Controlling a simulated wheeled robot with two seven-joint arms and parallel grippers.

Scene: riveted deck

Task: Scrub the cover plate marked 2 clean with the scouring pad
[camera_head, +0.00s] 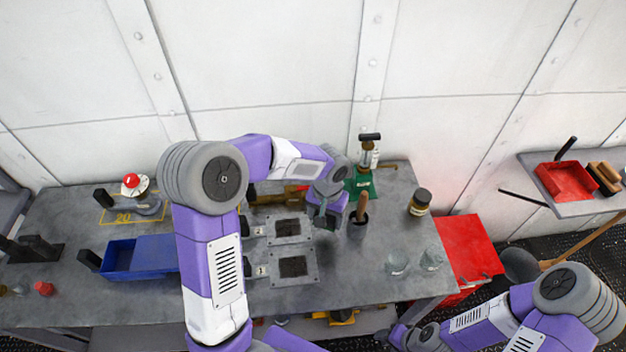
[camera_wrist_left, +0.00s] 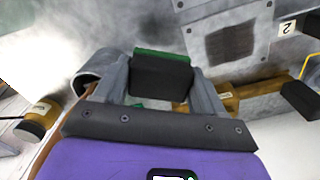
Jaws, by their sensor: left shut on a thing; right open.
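The cover plate marked 2 (camera_head: 305,237) is a grey square on the bench with a dark grimy patch in its middle. It also shows in the left wrist view (camera_wrist_left: 262,17), beside its label 2 (camera_wrist_left: 287,28). My left gripper (camera_head: 325,218) is just right of this plate. In the left wrist view my left gripper (camera_wrist_left: 163,82) is shut on the scouring pad (camera_wrist_left: 162,76), a dark block with a green face. The pad is beside the plate, not over its patch; its height is unclear. My right gripper (camera_head: 405,338) is open, low at the front.
Another plate, marked 1 (camera_head: 310,279), also with a dark patch, lies nearer. A cup with a wooden handle (camera_head: 357,229) stands close right of my left gripper. A brown jar (camera_head: 420,202), glass jars (camera_head: 397,264) and a blue bin (camera_head: 118,258) stand on the bench.

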